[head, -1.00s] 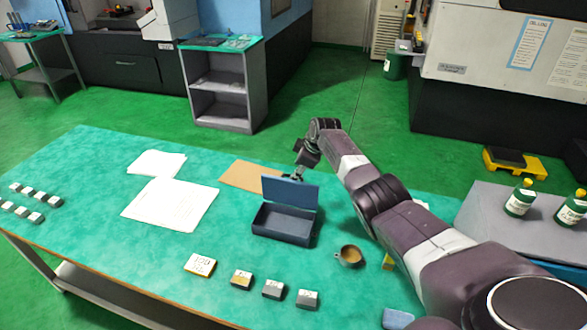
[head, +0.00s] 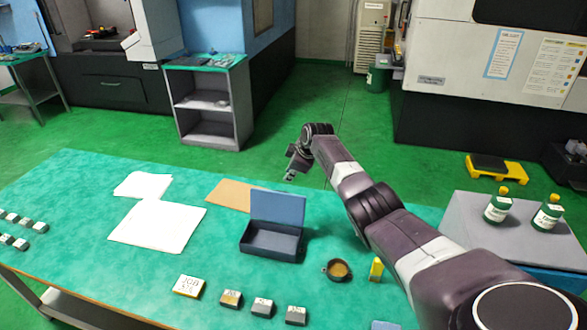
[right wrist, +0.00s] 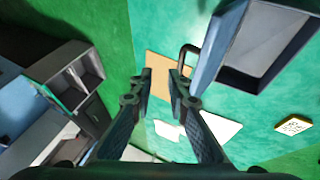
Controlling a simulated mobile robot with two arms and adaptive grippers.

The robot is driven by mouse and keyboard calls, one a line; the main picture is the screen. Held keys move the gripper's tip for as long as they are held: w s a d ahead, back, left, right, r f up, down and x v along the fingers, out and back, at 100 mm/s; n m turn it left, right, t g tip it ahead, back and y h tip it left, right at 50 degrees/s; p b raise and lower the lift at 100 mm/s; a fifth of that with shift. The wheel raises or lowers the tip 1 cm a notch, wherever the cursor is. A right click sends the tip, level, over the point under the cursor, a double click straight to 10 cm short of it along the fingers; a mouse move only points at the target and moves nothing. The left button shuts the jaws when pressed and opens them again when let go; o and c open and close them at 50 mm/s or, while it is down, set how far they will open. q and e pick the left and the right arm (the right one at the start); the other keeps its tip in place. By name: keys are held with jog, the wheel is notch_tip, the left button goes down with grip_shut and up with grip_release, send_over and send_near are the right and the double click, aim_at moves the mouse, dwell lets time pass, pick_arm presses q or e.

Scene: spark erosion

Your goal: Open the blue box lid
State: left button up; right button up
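The blue box (head: 270,242) stands on the green table with its lid (head: 277,208) raised roughly upright at the back; its inside looks empty. My right gripper (head: 290,172) is above and behind the lid's top edge, apart from it. In the right wrist view, its two fingers (right wrist: 161,84) are parted with nothing between them. The box (right wrist: 268,40) shows there at the upper right, with the lid (right wrist: 216,48) side-on beside the fingers. A dark curved loop shows near the lid's edge. My left gripper is in neither view.
White papers (head: 158,225) and a brown sheet (head: 229,195) lie left of the box. A small round pot (head: 337,270) and a yellow block (head: 376,268) are to its right. Several labelled blocks (head: 231,298) line the front. Green bottles (head: 498,207) stand on a grey surface at right.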

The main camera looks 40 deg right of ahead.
jog(key=v, duration=1.1)
jog(key=shift+r, duration=0.25)
jog(key=shift+s+a, duration=0.1)
